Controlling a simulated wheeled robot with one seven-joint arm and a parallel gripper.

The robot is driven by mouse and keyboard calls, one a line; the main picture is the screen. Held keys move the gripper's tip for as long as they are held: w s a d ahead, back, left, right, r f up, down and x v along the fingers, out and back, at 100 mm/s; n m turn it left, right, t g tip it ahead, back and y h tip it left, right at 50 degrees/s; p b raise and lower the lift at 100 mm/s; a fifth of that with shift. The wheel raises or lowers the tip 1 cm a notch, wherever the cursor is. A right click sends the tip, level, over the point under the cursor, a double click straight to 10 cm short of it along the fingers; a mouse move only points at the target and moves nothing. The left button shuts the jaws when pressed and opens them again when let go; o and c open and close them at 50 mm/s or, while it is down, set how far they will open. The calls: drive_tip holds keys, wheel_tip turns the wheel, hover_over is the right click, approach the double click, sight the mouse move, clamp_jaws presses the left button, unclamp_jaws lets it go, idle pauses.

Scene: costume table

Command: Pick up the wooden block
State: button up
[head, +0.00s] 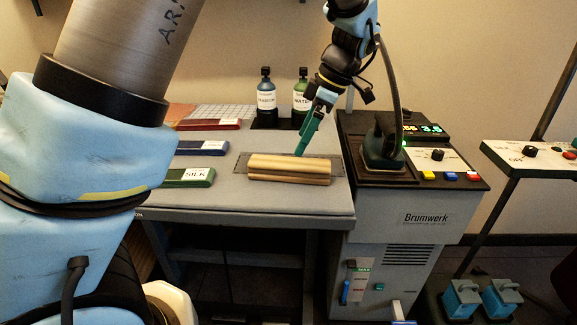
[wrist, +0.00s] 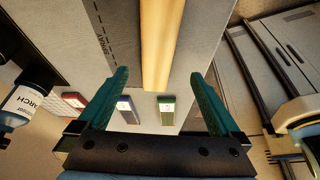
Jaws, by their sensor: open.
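The wooden block (head: 290,169) is a long, light-brown piece lying on the grey padded table top, over a dark marked strip. In the wrist view the block (wrist: 162,45) runs away from between my fingers toward the top edge. My gripper (head: 302,150) has teal fingers and is above the block's far side near its right half, in the head view. In the wrist view my gripper (wrist: 158,78) is open, its two fingers apart on either side of the block's line, with nothing held. Whether the fingertips touch the block cannot be told.
Red (head: 208,125), blue (head: 202,148) and green (head: 187,177) labelled cases lie left on the table (head: 250,205). Two bottles (head: 266,98) stand at the back. An iron (head: 382,145) sits on the Brumwerk unit (head: 412,215) at right. A white-topped stand (head: 530,158) is farther right.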

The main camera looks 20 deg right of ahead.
sight(290, 161)
drive_tip(key=x, duration=0.4)
drive_tip(key=shift+p, duration=0.3)
drive_tip(key=shift+p+x, duration=0.95)
drive_tip(key=shift+x, duration=1.6)
drive_tip(key=shift+w+d, duration=0.15)
clamp_jaws()
